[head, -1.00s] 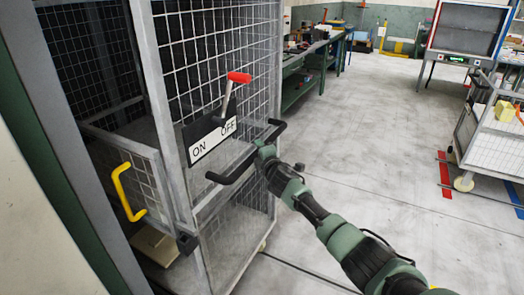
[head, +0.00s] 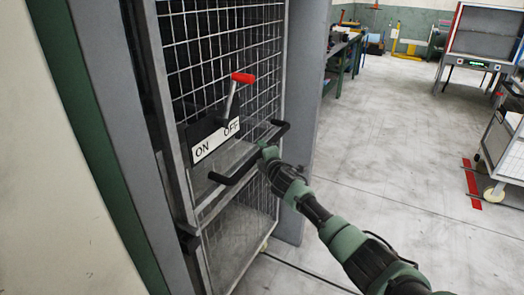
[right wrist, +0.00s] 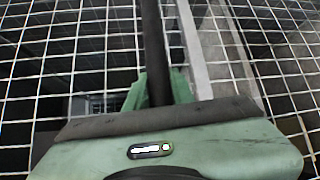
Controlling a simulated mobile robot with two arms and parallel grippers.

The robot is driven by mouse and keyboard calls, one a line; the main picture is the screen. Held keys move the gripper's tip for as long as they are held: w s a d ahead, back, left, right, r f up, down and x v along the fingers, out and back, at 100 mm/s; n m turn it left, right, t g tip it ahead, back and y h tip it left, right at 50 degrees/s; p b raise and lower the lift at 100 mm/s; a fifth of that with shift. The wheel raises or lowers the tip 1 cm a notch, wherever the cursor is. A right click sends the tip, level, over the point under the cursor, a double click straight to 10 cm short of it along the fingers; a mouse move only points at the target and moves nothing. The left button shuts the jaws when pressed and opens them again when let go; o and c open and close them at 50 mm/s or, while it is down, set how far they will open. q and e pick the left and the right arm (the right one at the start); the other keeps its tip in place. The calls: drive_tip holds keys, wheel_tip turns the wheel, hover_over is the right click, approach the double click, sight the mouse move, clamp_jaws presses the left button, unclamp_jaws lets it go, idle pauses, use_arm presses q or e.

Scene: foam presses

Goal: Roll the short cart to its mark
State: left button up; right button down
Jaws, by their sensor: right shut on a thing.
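A tall grey wire-mesh cart (head: 225,50) stands close in front of me at left of centre in the head view. A black handle bar (head: 237,172) sticks out from its near side. My right gripper (head: 265,153) is shut on this bar; in the right wrist view the fingers (right wrist: 158,92) close around the dark bar, with mesh behind. I cannot tell if this is the short cart. A red strip (head: 472,186) lies on the floor at right; I cannot tell if it is the mark. My left gripper is not in view.
An ON/OFF plate (head: 212,140) with a red-tipped lever (head: 242,78) is just above the handle. Grey uprights flank the cart, one on its right (head: 305,110). The floor (head: 400,160) between is open.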

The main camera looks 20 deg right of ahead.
drive_tip(key=shift+a, duration=0.1)
idle(0.3)
drive_tip(key=c, duration=1.2)
unclamp_jaws()
drive_tip(key=shift+s+r, duration=0.15)
drive_tip(key=s+r, duration=0.1)
drive_tip(key=s, duration=0.6)
drive_tip(key=shift+s+a+p, duration=0.35)
drive_tip(key=shift+p, duration=0.05)
